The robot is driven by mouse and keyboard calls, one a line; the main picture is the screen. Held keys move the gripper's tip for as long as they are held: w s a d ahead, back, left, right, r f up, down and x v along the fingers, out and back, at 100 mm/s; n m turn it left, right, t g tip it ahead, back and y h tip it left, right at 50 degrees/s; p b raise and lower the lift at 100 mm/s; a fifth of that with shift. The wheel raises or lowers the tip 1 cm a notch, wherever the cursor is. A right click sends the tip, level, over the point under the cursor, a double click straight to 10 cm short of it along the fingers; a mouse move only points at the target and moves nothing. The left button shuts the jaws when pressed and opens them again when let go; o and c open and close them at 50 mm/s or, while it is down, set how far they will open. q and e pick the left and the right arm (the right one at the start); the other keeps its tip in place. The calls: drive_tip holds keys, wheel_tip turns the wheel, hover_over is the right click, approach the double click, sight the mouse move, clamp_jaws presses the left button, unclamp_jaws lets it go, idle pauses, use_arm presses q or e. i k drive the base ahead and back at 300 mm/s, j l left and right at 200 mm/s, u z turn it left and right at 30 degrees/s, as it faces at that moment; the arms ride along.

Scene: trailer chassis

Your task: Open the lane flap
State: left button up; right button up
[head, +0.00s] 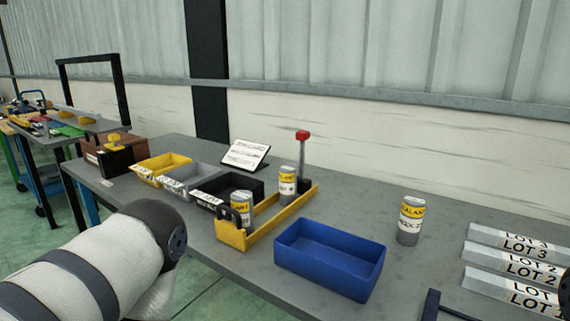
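A yellow lane-like holder (270,222) stands on the grey bench, running from near left to far right. Two cans with yellow and white labels, a nearer one (242,208) and a farther one (287,183), stand at it. A black loop-shaped part (232,216) is at its near-left end. A grey post with a red knob (302,135) rises upright at its far end. I cannot tell which part is the flap or whether it is open. My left arm reaches in from the left, apart from the holder; neither gripper's fingers show.
A blue bin (328,262) sits right of the holder. A lone can (410,221) and several lot-labelled strips (510,268) are farther right. Yellow (160,168), grey (189,179) and black (228,188) bins and a tilted sign (246,154) stand left and behind. A dark bar (431,305) shows in front.

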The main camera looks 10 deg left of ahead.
sight(234, 235)
drive_tip(key=i+j+z, duration=0.35)
drive_tip(key=j, duration=0.3)
drive_tip(key=i+j+z, duration=0.15)
drive_tip(key=j, duration=0.25)
drive_tip(key=i+j+z, duration=0.2)
drive_tip(key=j, duration=0.2)
drive_tip(key=i, duration=0.05)
